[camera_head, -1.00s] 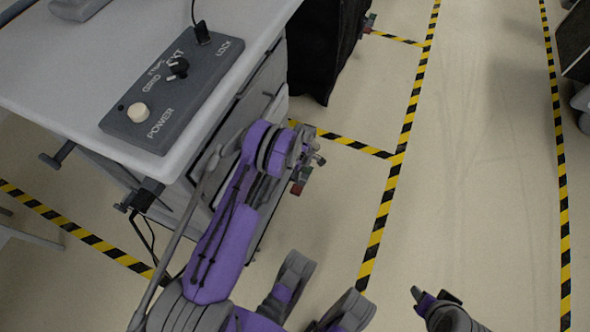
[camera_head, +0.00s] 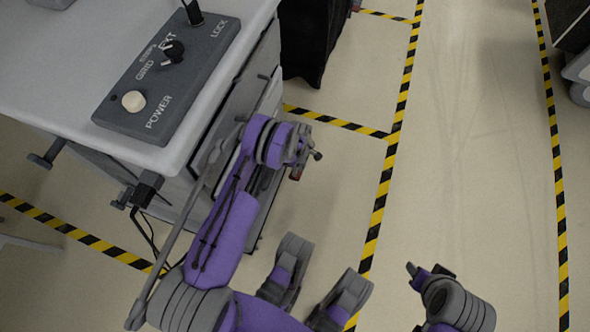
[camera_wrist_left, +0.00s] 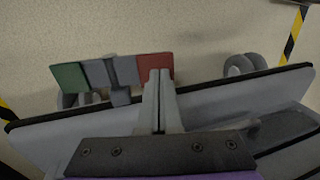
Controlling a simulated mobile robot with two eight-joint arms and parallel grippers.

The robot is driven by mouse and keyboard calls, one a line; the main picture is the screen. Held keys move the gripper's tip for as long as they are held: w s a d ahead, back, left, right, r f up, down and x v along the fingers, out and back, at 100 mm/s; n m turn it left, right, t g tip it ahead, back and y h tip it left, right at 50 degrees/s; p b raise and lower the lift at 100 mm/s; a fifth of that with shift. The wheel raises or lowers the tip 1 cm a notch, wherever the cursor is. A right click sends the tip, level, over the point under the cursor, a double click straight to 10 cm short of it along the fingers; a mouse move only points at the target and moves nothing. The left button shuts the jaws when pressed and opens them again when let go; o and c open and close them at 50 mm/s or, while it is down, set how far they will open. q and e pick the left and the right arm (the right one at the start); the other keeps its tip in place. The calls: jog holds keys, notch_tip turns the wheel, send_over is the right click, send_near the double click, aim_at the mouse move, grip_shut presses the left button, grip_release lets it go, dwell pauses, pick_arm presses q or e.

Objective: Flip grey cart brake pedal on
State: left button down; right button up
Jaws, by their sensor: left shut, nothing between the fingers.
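The grey cart (camera_head: 45,75) is at the upper left of the head view. In the left wrist view its pedal unit sticks out beyond a dark-edged panel, with a green pedal (camera_wrist_left: 69,78) at the left, a red pedal (camera_wrist_left: 155,65) at the right and grey parts (camera_wrist_left: 110,72) between. The red pedal (camera_head: 296,174) also shows small in the head view. My left gripper (camera_wrist_left: 160,74) is shut and empty, its tips over the lower part of the red pedal; contact is unclear. In the head view the left gripper (camera_head: 302,155) is partly hidden. My right gripper (camera_head: 411,268) shows only partly, low over the floor.
A control box (camera_head: 168,75) with a knob and a pale button lies on the cart top. A black covered cart (camera_head: 307,45) stands behind. Another cart (camera_head: 580,70) shows at the right edge.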

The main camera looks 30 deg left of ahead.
aim_at(293, 178)
pick_arm(q)
jog(key=shift+s, duration=0.1)
jog(key=shift+s+d+f+t, duration=0.1)
jog(key=shift+s+f+t, duration=0.25)
jog(key=shift+t, duration=0.45)
jog(key=shift+s+f+t+y, duration=0.3)
jog(key=shift+f+t, duration=0.15)
jog(key=shift+t, duration=0.25)
jog(key=shift+s+d+f, duration=0.15)
jog(key=shift+s+f, duration=0.15)
jog(key=shift+f, duration=0.5)
pick_arm(e)
jog(key=shift+s, duration=0.35)
jog(key=shift+d, duration=0.1)
pick_arm(q)
jog(key=shift+s, duration=0.1)
